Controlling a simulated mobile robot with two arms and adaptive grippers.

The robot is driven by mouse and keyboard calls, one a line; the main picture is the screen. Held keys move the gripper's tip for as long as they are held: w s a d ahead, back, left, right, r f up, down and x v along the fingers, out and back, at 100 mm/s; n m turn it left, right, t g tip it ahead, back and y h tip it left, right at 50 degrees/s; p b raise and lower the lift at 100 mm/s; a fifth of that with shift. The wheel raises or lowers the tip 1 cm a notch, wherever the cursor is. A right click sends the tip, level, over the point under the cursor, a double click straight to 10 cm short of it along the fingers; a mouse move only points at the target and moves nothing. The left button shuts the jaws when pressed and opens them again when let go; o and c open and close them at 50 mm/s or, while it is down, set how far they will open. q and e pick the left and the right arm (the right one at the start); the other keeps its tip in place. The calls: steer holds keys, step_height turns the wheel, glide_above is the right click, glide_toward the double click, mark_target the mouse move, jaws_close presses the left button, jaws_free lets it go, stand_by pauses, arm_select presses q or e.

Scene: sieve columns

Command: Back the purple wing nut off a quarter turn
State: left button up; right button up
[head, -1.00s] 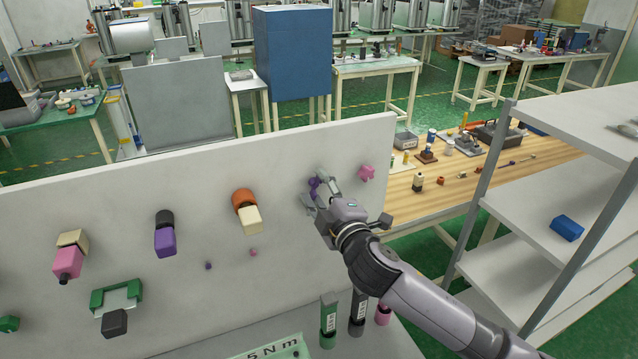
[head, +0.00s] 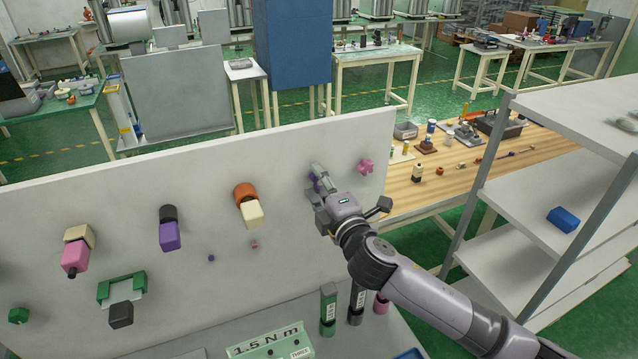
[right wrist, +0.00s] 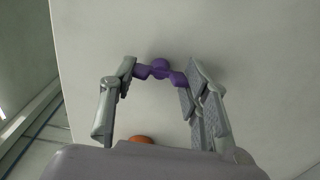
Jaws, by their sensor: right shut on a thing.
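The purple wing nut (head: 315,184) is on the upright pale panel (head: 290,270), towards its right end. My right gripper (head: 316,181) reaches it from the front and partly hides it in the head view. In the right wrist view the wing nut (right wrist: 159,70) lies between the two fingers of the gripper (right wrist: 157,77), one at each wing, and the gripper is shut on it. Its wings run nearly level there, slightly lower at the right. My left gripper is not in view.
A pink knob (head: 366,167) is on the panel just right of my gripper. An orange and cream fitting (head: 248,204) and a purple and black one (head: 169,230) are to the left. A grey shelf rack (head: 520,215) stands at the right. Below is a green 1.5 N m tool (head: 270,342).

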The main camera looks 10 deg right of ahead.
steer(key=o, duration=1.2)
steer(key=shift+c, duration=0.2)
steer(key=s+d, duration=0.2)
steer(key=s, duration=0.9)
steer(key=shift+s+d, duration=0.15)
steer(key=shift+s, duration=0.25)
